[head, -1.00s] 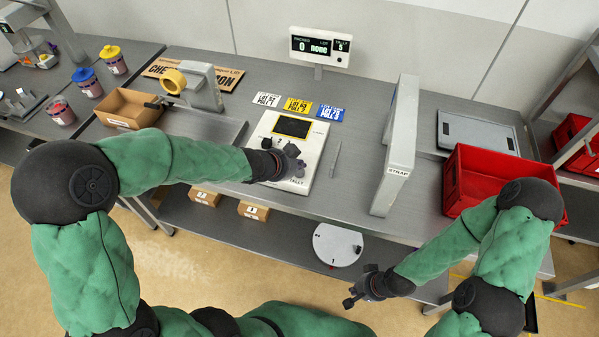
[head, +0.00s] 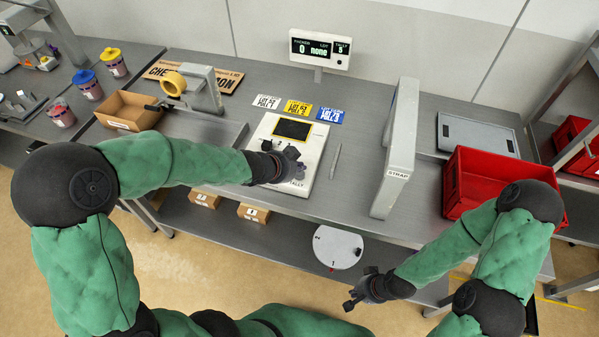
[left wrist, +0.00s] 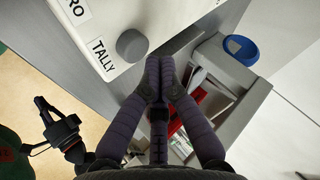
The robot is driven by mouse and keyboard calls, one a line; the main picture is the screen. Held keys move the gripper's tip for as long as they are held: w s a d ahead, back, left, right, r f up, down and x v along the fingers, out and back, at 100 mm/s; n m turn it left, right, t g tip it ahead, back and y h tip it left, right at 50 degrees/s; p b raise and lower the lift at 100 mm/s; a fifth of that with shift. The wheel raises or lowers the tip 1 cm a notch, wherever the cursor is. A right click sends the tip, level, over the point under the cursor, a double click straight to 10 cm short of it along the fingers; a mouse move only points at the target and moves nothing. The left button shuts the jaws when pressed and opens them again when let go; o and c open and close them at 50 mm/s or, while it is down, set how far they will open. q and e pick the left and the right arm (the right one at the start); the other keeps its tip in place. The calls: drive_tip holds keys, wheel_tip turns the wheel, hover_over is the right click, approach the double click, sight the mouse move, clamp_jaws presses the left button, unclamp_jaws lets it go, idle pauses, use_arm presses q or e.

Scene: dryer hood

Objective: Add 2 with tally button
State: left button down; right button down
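The white device (head: 311,155) with a dark screen lies on the bench, its TALLY label at the front corner. In the left wrist view the round grey tally button (left wrist: 131,45) stands beside that label. My left gripper (head: 291,162) is over the device's front right part and hides the button in the head view. Its fingers (left wrist: 158,72) are together and empty, to the right of the button in the wrist view; whether they touch it is unclear. The display (head: 320,48) reads 0, none and tally 5. My right gripper (head: 357,288) hangs open and empty before the bench.
A grey STRAP-labelled frame (head: 398,150) and a red crate (head: 480,180) stand to the right. A thin grey stick (head: 335,161) lies beside the device. Label cards (head: 298,107) lie behind it. A tape dispenser (head: 203,90) and cardboard box (head: 128,111) are at left.

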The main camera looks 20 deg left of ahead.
sight(298, 175)
use_arm(q)
drive_tip(key=shift+f, duration=0.15)
drive_tip(key=shift+f+b, duration=0.3)
drive_tip(key=shift+b, duration=0.15)
drive_tip(key=shift+f+b, duration=0.7)
drive_tip(key=shift+f, duration=0.1)
idle(1.0)
drive_tip(key=shift+r, duration=0.15)
drive_tip(key=shift+r+p, duration=1.1)
drive_tip(key=shift+p, duration=0.1)
wheel_tip(298, 175, up, 5)
drive_tip(key=p, duration=0.5)
drive_tip(key=shift+r, duration=0.1)
